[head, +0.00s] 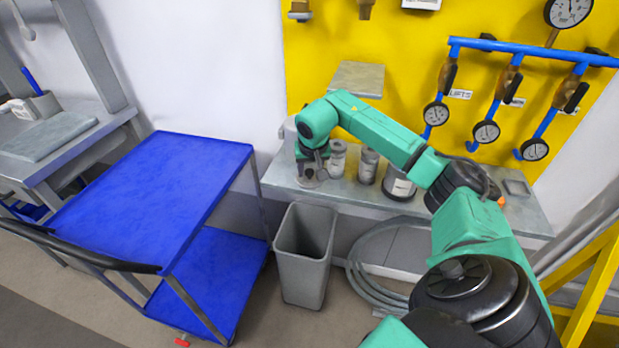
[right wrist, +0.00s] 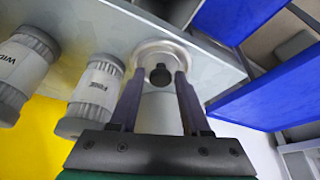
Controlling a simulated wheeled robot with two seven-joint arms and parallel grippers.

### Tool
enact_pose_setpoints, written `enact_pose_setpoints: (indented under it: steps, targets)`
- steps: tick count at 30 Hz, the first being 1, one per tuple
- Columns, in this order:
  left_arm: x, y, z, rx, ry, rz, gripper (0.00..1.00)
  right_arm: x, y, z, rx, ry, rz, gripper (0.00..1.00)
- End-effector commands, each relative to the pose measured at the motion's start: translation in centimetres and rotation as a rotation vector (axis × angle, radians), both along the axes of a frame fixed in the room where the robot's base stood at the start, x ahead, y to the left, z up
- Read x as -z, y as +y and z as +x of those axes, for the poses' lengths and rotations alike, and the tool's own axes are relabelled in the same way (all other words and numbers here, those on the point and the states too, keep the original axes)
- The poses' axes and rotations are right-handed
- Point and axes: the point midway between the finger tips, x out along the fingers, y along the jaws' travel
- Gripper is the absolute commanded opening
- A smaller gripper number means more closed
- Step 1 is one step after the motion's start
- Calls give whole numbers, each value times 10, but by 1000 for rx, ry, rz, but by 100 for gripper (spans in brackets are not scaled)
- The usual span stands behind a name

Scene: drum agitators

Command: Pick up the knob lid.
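The knob lid (right wrist: 153,50) is a pale, round, rimmed piece with a small black knob (right wrist: 160,75), seen in the right wrist view at the grey bench's edge. In the head view it is mostly hidden under my right gripper (head: 311,172), at the bench's left end. In the right wrist view my right gripper (right wrist: 159,76) is open, with one dark finger on each side of the knob. Small gaps seem to show between knob and fingers; contact is not clear. I cannot tell what the lid rests on. My left gripper is not in view.
Labelled grey canisters (head: 368,166) stand on the bench (head: 450,212) beside the gripper, two of them close in the right wrist view (right wrist: 93,98). A grey bin (head: 304,255) stands in front. A blue cart (head: 160,185) is left. Gauges hang on the yellow wall.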

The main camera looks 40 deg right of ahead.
Motion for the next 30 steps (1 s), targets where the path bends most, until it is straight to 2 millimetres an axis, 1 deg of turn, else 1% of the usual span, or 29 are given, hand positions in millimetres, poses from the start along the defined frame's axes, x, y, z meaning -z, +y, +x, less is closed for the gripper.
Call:
enact_pose_setpoints:
  steps: [1, 3, 11, 16, 20, 27, 30]
  targets:
    - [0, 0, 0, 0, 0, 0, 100, 0, 0, 0, 0, 0, 0, 23]
    - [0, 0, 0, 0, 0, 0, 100, 0, 0, 0, 0, 0, 0, 0]
    - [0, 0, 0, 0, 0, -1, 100, -1, 0, 0, 0, 0, 0, 0]
    - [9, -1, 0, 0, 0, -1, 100, -6, 3, -1, -1, -5, -1, 0]
    - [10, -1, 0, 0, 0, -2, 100, -27, 3, -1, 0, -6, 0, 0]
    - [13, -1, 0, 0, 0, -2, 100, -72, 3, -1, 1, -5, 1, 0]
    - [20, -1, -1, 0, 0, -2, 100, -69, 19, -13, -2, -1, -3, 0]
